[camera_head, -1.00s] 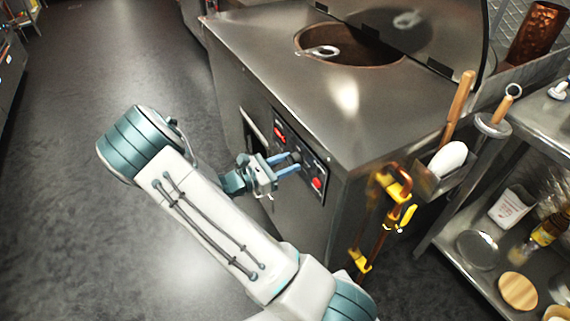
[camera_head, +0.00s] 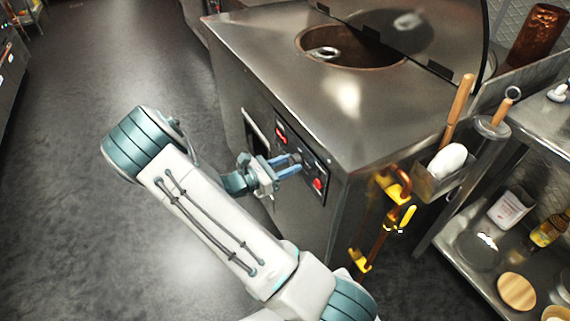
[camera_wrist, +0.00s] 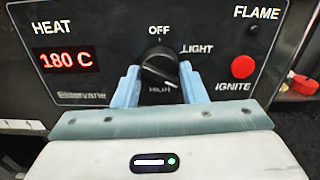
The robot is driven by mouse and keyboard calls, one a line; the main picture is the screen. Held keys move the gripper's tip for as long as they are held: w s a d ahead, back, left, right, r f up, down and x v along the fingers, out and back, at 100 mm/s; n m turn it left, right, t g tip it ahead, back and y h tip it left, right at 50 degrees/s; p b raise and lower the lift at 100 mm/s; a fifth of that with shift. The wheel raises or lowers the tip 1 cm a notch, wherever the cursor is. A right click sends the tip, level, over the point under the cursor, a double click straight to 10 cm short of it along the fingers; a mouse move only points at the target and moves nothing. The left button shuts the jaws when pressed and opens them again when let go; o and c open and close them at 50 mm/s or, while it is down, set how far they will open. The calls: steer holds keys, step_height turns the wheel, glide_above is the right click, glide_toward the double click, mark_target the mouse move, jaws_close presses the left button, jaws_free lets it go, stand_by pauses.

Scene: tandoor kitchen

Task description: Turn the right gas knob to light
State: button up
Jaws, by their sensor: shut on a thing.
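The gas knob (camera_wrist: 160,62) is a round black dial on the dark control panel (camera_wrist: 90,20). It sits between printed OFF above, LIGHT at upper right and HIGH below. It is the only knob I can make out. My gripper (camera_wrist: 159,78) has one blue finger on each side of the knob and is shut on it.
A red IGNITE button (camera_wrist: 242,67) is right of the knob, with a dark FLAME lamp (camera_wrist: 254,30) above it. The red display (camera_wrist: 68,60) reads 180 C. Yellow-handled gas pipes (camera_head: 392,190) stand right of the oven (camera_head: 290,60). Open floor (camera_head: 90,90) lies left.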

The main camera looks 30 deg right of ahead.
steer(key=shift+s+d+r+p, duration=0.1)
steer(key=shift+d+r+p, duration=0.05)
steer(key=shift+p, duration=0.3)
steer(key=shift+r+n+p, duration=0.1)
steer(key=shift+n+p, duration=0.7)
steer(key=shift+p, duration=0.05)
steer(key=n+p, duration=0.2)
steer(key=shift+n+p, duration=0.4)
steer(key=n+p, duration=0.2)
steer(key=n, duration=0.1)
steer(key=shift+s+n+p, duration=0.1)
steer(key=shift+n+p, duration=0.9)
steer(key=shift+n, duration=0.6)
